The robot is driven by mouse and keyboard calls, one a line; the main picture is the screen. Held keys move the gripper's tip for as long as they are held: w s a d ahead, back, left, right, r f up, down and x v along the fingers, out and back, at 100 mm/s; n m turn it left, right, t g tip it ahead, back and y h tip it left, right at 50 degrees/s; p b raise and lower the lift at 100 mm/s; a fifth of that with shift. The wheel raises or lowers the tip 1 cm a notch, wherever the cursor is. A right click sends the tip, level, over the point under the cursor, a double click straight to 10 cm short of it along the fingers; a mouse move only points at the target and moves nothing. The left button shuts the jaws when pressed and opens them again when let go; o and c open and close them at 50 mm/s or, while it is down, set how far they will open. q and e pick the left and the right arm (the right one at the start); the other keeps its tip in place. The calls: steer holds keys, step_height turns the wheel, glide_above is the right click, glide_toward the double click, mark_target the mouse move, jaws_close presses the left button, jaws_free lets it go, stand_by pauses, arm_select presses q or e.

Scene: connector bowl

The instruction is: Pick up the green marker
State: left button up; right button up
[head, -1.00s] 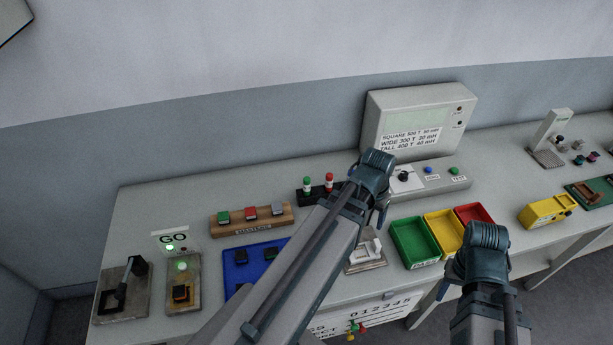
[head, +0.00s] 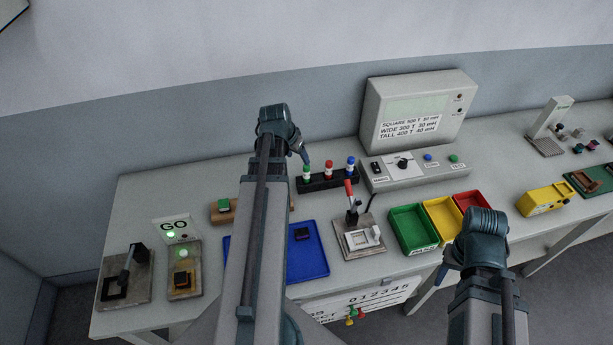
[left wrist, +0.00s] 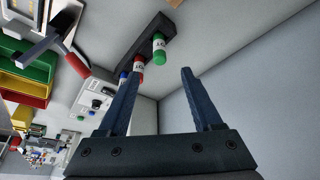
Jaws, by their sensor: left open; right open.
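The green marker (head: 307,173) stands upright at the left end of a black holder (head: 318,184), beside a red marker (head: 328,170) and a blue marker (head: 350,165). In the left wrist view the green marker (left wrist: 159,47) is beyond the fingertips, nearly between their lines. My left gripper (left wrist: 156,75) is open and empty; in the head view it (head: 303,152) hangs just above and left of the green marker, apart from it as far as I can tell. My right gripper (head: 442,270) is at the lower right, in front of the table, open, with nothing visible in it.
A press fixture with a red handle (head: 349,189) stands in front of the holder. A grey test box (head: 418,112) is behind and right. Green (head: 413,229), yellow and red bins sit to the right. A blue tray (head: 313,265) lies partly behind my left arm.

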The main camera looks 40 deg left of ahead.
mark_target(306, 171)
arm_select(q)
steer(key=b+x, duration=0.7)
steer(key=x, duration=0.1)
steer(key=shift+f+b, duration=0.2)
steer(key=shift+b, duration=0.1)
steer(key=b+x, duration=0.5)
steer(key=shift+w+f, duration=0.2)
steer(key=shift+r, duration=0.1)
jaws_close()
